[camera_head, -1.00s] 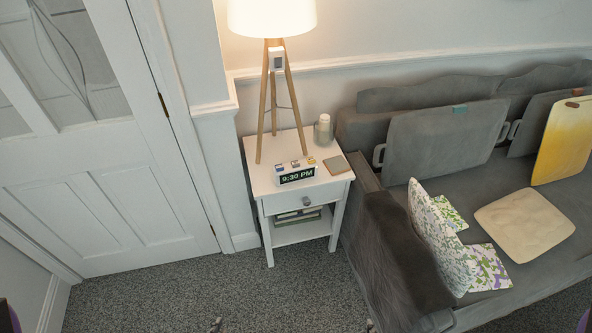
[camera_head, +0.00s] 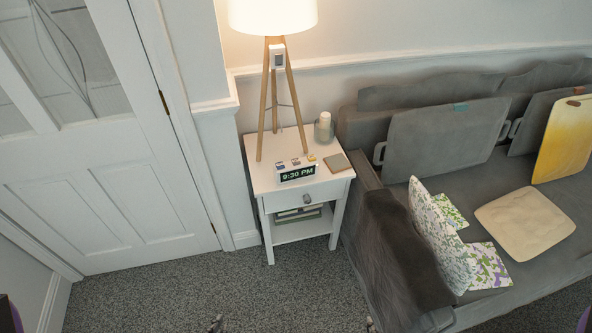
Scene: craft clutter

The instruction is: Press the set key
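Only the tip of my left gripper (camera_head: 216,324) and the tip of my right gripper (camera_head: 371,325) show at the bottom edge, well below the table and touching nothing visible. Whether they are open is hidden.
A lit tripod lamp (camera_head: 272,18) stands on the table behind the clock. A candle in a glass (camera_head: 325,128) and a coaster (camera_head: 336,162) are to the right. A grey sofa (camera_head: 405,235) flanks the table's right side. Carpet (camera_head: 165,300) in front is clear.

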